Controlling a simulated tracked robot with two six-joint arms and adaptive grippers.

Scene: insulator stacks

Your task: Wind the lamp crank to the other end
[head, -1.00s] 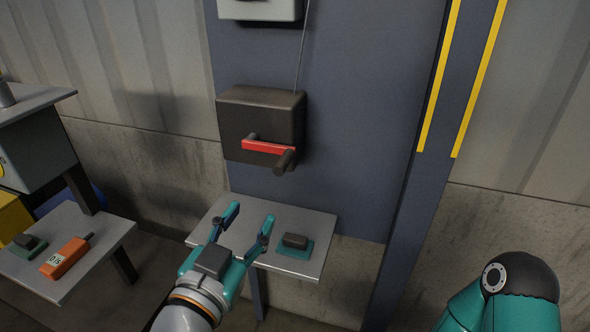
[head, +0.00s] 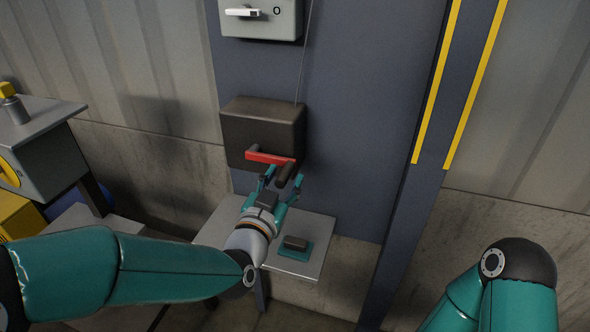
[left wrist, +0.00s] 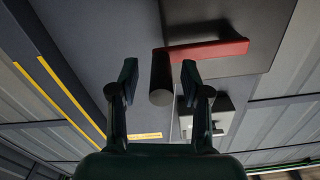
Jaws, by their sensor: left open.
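The lamp crank has a red arm (head: 268,157) on the front of a dark brown box (head: 262,122) mounted on the blue-grey panel. Its dark handle (head: 285,173) sticks out from the right end of the arm. My left gripper (head: 283,180) is open, with its fingers on either side of the handle in the head view. In the left wrist view the handle (left wrist: 161,78) stands between the two open fingertips (left wrist: 160,80), with gaps on both sides. The red arm (left wrist: 208,51) runs from the handle to the right there. My right gripper is not in view.
A small shelf (head: 307,262) below the box holds a teal block with a dark top (head: 295,246). A grey box with a white lever (head: 262,17) is above. A thin cable (head: 302,70) runs up from the crank box. A yellow-striped post (head: 420,160) stands to the right.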

